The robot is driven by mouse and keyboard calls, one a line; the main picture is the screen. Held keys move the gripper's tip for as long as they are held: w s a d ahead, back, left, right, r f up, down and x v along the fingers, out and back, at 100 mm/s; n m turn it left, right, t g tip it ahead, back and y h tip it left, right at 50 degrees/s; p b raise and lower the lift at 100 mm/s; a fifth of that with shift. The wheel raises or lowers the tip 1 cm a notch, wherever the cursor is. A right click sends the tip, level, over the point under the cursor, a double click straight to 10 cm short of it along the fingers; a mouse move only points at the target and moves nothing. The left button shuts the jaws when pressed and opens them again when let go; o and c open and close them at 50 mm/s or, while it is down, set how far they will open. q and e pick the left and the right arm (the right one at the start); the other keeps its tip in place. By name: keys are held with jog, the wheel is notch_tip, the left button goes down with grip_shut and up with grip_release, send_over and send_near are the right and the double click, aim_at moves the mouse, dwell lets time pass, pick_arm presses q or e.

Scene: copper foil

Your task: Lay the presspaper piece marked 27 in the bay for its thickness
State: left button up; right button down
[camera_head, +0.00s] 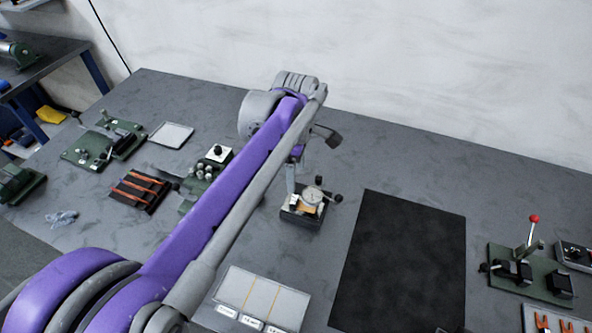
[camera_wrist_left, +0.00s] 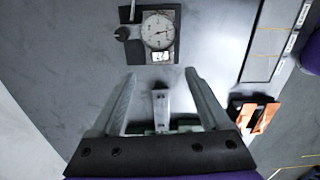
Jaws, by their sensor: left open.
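A dial gauge (camera_head: 312,195) on a dark base stands mid-table. A tan patch (camera_head: 307,208) shows at its foot; I cannot tell whether it is the presspaper piece, and no 27 is readable. The gauge also shows at the top of the left wrist view (camera_wrist_left: 158,30). The pale bay tray (camera_head: 262,296) has tan dividers and white labels too small to read; part of it shows in the left wrist view (camera_wrist_left: 268,40). My left gripper (camera_wrist_left: 162,82) is open and empty, apart from the gauge; in the head view my arm largely hides it. My right gripper is not in view.
A black mat (camera_head: 405,262) lies right of the gauge. A rack with orange strips (camera_head: 140,190) and green fixtures (camera_head: 105,143) stand on the left. A green press with a red-knobbed lever (camera_head: 533,222) stands on the right. A white tray (camera_head: 171,134) lies at back left.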

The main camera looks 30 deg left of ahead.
aim_at(296, 200)
pick_arm(q)
notch_tip(296, 200, down, 11)
jog(key=shift+r+b, duration=0.15)
jog(key=shift+b, duration=0.25)
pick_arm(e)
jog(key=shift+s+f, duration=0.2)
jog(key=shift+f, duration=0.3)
pick_arm(q)
grip_shut()
jog(key=shift+r, duration=0.1)
dwell(0.4)
jog(key=shift+s+a, duration=0.25)
jog(key=shift+a, duration=0.6)
jog(key=shift+s+a, duration=0.2)
jog(key=shift+a, duration=0.7)
jog(key=shift+s+a, duration=0.25)
jog(key=shift+a, duration=0.6)
